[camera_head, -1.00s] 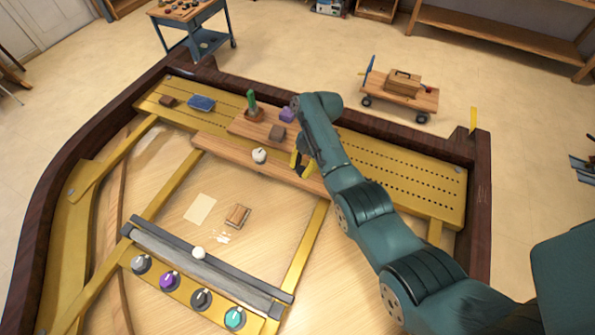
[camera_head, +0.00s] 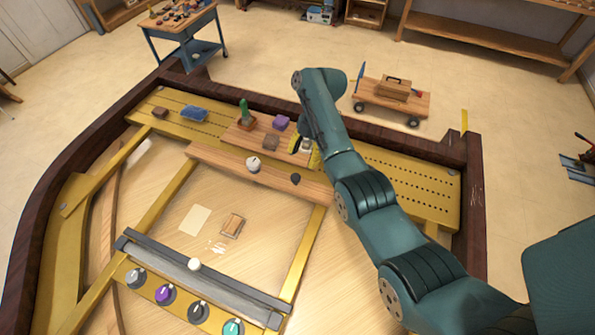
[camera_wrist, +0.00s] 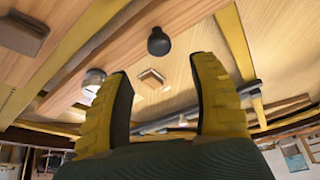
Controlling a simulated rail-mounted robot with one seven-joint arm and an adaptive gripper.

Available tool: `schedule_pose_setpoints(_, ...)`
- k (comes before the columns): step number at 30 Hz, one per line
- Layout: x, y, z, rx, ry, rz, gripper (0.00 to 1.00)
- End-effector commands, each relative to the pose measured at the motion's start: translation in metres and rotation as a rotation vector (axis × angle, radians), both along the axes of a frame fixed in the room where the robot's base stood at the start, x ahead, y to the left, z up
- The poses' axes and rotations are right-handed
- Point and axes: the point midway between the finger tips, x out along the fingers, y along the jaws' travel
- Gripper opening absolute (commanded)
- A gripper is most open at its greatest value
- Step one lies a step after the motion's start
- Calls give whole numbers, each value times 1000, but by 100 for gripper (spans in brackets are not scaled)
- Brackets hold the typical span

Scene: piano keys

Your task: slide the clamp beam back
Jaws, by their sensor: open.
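A long wooden beam (camera_head: 222,163) lies across the frame beneath my gripper. It carries a white round knob (camera_head: 253,163) and a dark knob (camera_head: 295,179). A grey bar (camera_head: 205,278) with a white ball knob (camera_head: 194,264) crosses the frame nearer the front. I cannot tell which of the two is the clamp beam. My gripper (camera_head: 306,152) is open and empty, above and just behind the dark knob. In the wrist view, the dark knob (camera_wrist: 158,41) shows beyond the fingertips, roughly between their lines, apart from both yellow fingers.
Behind the beam, a small wooden board holds a green cactus-like item (camera_head: 244,112), a purple block (camera_head: 280,122) and a brown block (camera_head: 270,142). A blue item (camera_head: 194,114) lies left on the perforated gold plate (camera_head: 400,185). Several coloured dials line the front.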

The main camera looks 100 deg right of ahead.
Motion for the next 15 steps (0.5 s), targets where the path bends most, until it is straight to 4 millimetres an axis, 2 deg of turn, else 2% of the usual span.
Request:
schedule_pose_setpoints(1, -4, -3, 11, -1, -1, -2, 61)
schedule_pose_setpoints(6, -9, -7, 28, 2, 0, -1, 61)
schedule_pose_setpoints(15, -11, -8, 32, 1, 0, 0, 61)
